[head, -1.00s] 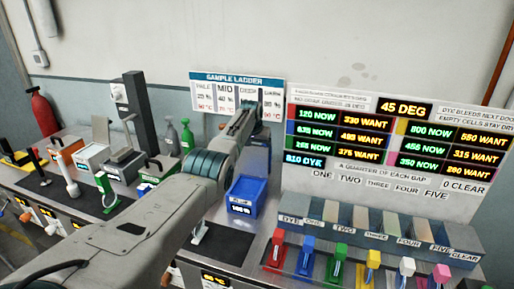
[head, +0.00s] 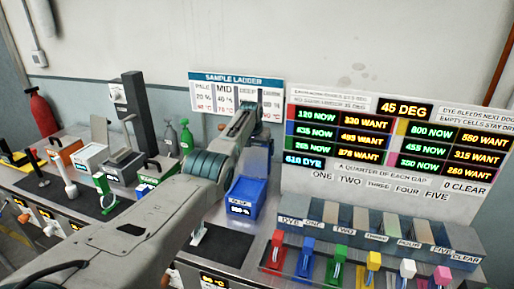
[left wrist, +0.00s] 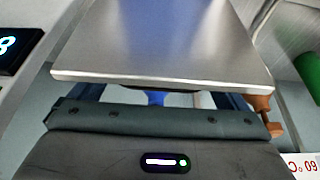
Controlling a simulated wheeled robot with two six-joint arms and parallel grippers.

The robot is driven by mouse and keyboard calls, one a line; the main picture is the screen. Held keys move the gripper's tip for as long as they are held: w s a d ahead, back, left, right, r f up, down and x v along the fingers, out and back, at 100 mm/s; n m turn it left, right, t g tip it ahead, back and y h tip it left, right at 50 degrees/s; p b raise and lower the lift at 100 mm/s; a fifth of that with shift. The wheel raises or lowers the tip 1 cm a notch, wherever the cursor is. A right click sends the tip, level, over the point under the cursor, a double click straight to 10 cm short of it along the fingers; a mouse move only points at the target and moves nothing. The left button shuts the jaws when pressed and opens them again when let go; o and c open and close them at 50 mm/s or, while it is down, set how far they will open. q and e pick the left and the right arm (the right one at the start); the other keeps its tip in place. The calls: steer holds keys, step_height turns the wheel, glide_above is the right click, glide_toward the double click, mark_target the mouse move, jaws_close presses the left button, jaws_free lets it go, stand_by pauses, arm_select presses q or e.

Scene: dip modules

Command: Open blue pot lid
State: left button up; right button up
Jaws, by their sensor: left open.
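In the left wrist view, a flat grey metal plate (left wrist: 165,45) fills the space in front of my open gripper. Blue parts and an orange-brown knob (left wrist: 258,103) show below its edge. My right gripper is out of view.
A sample ladder sign (head: 238,90) and a lit number board (head: 395,145) stand behind. A row of coloured levers (head: 338,262) lies at the front right.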

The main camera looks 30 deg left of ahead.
arm_select(q)
steer(key=shift+v, duration=1.1)
steer(key=b+v, duration=0.2)
steer(key=v, duration=0.6)
steer(key=shift+s+r, duration=0.15)
steer(key=shift+r, duration=0.15)
